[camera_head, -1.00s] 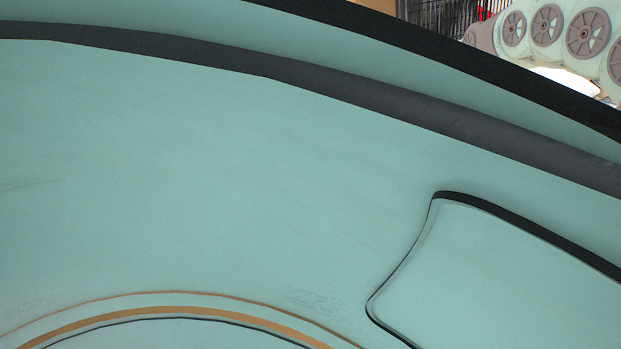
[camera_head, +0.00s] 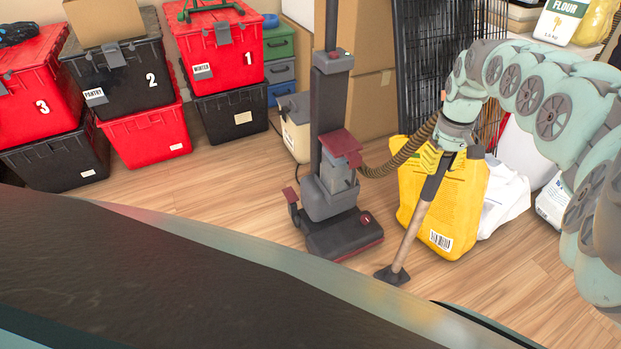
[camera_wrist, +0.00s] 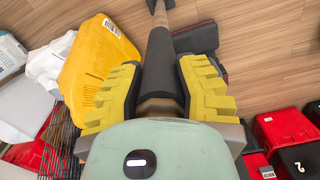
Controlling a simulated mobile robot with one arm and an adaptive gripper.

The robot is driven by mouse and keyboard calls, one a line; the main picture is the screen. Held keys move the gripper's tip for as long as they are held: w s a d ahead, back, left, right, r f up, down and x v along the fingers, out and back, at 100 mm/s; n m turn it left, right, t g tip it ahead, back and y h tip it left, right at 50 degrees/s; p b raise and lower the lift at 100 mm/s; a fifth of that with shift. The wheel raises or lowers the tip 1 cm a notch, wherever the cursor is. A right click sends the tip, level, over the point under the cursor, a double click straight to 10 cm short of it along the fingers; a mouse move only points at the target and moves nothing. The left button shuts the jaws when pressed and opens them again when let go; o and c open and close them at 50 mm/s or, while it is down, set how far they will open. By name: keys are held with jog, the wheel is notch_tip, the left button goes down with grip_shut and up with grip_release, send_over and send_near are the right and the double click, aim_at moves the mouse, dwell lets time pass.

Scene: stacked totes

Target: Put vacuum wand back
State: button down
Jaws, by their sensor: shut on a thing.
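The vacuum wand (camera_head: 413,232) is a beige tube with a dark grip and a flat dark nozzle. It hangs tilted, nozzle low near the floor, in front of the yellow bag. My gripper (camera_head: 445,155) is shut on its dark upper part; in the wrist view my yellow fingers (camera_wrist: 158,95) lie on both sides of the wand (camera_wrist: 161,60). The grey and dark red upright vacuum (camera_head: 335,190) stands left of the wand. A ribbed brown hose (camera_head: 400,152) runs from the vacuum to the wand's top. The wand is apart from the vacuum body.
Stacked red and black totes (camera_head: 150,85) stand at the back left. A yellow bag (camera_head: 462,205) and white bags (camera_head: 503,200) stand right behind the wand. A black wire crate (camera_head: 440,70) and cardboard boxes (camera_head: 372,90) are behind. The wooden floor left of the vacuum is clear.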

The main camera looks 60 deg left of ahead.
aim_at(436, 174)
notch_tip(436, 174, down, 3)
jog(key=shift+s+a+f+b, duration=0.1)
jog(key=shift+f+b, duration=0.05)
jog(key=shift+b, duration=0.5)
jog(key=shift+f, duration=0.1)
jog(key=c, duration=0.8)
grip_release()
